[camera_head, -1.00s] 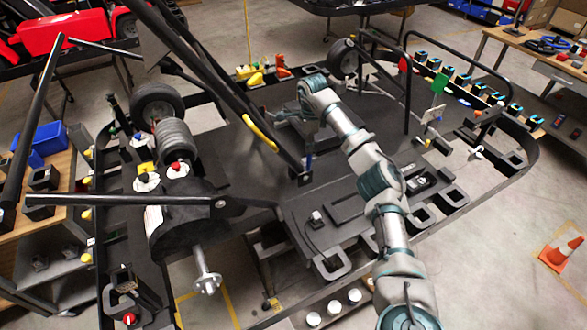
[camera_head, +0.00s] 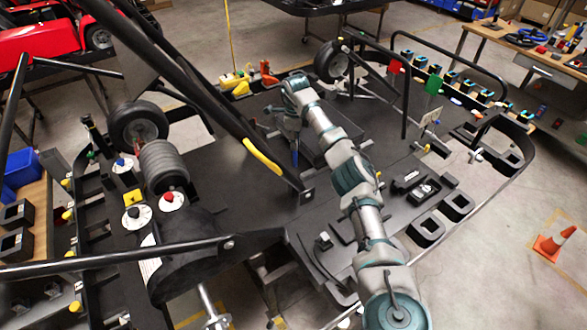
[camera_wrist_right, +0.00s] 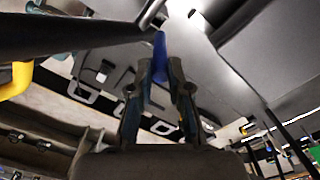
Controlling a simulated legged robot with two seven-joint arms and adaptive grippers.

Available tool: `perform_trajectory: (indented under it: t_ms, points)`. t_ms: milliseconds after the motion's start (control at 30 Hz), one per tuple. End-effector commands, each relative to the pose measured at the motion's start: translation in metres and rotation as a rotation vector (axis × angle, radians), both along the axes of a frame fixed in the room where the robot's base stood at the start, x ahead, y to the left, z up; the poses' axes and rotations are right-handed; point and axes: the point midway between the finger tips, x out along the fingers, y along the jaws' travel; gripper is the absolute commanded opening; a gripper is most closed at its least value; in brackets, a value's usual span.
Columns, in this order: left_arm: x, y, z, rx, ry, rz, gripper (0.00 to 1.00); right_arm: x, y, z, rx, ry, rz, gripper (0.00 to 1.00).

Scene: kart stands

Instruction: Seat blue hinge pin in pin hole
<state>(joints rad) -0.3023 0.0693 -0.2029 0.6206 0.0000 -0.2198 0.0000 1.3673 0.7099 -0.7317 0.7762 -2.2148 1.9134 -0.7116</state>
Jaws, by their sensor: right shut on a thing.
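My right gripper (camera_head: 293,136) is shut on the blue hinge pin (camera_head: 295,155), which hangs upright below it over the kart's black deck. In the right wrist view the pin (camera_wrist_right: 159,56) stands out between the two fingertips (camera_wrist_right: 160,82). A black bar with a yellow grip (camera_head: 262,157) runs down to a small bracket (camera_head: 307,196) on the deck, just below and to the right of the pin in the head view. The pin looks apart from the bracket. I cannot make out the pin hole. My left gripper is not in view.
Black frame tubes (camera_head: 170,80) cross the left side. A grey ribbed cylinder (camera_head: 164,166) and a wheel (camera_head: 138,126) stand at the left. The deck near the pin is fairly clear.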

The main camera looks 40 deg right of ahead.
Motion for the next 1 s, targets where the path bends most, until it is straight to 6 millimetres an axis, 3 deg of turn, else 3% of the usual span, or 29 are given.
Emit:
perform_trajectory:
  t_ms: [100,300,567,700,900,933,1000]
  points:
    - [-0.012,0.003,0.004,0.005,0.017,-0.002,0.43,0.001,0.002,-0.035,0.002,0.005,0.001,0.00]
    - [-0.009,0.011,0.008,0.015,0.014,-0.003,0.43,0.002,-0.001,-0.072,0.005,0.003,0.001,0.00]
    - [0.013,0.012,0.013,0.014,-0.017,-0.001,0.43,0.001,-0.002,-0.096,0.006,0.003,0.001,0.00]
    - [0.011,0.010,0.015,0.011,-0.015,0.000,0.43,0.001,-0.003,-0.115,0.003,0.002,0.001,0.00]
    - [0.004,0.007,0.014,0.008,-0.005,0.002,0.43,0.001,-0.003,-0.117,0.001,0.002,0.000,0.00]
    - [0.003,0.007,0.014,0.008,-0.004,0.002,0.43,0.001,-0.003,-0.117,0.001,0.003,0.000,0.25]
    - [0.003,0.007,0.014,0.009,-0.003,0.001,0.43,0.001,-0.003,-0.117,0.001,0.002,0.000,0.28]
